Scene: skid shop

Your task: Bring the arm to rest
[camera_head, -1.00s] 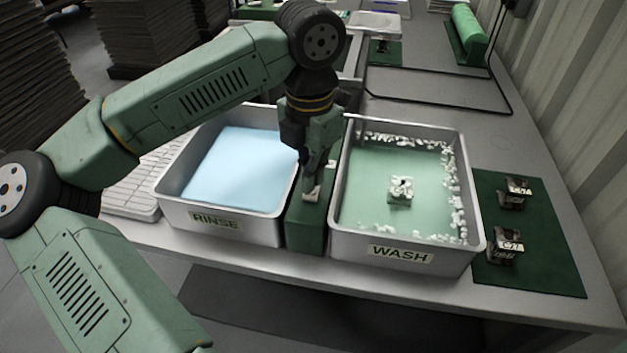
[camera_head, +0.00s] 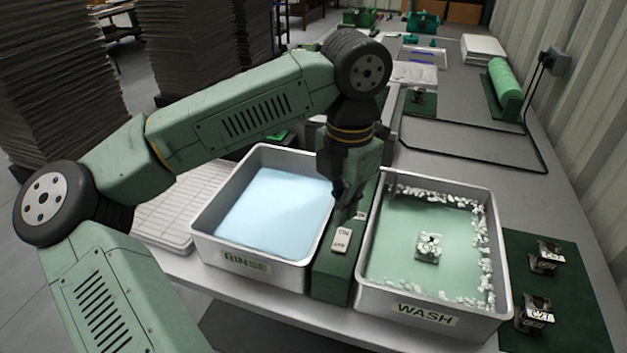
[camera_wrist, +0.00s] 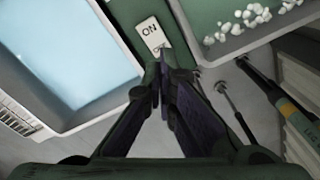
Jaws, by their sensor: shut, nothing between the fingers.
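My gripper (camera_head: 345,197) is shut and empty. It hangs above the green box between the two tubs, just behind the white ON/OFF switch (camera_head: 341,240) on that box's top. In the wrist view the closed fingertips (camera_wrist: 160,62) point at the lower end of the switch (camera_wrist: 152,32), whose word ON shows. The fingers cover part of the lower word there. I cannot tell from the wrist view how far above the switch they are.
The RINSE tub (camera_head: 245,266) with blue liquid stands left of the green box (camera_head: 330,284). The WASH tub (camera_head: 425,314) with foam and one part (camera_head: 428,247) stands right. A dark green mat (camera_head: 572,315) carries two metal parts. A wire rack (camera_head: 175,205) lies at left.

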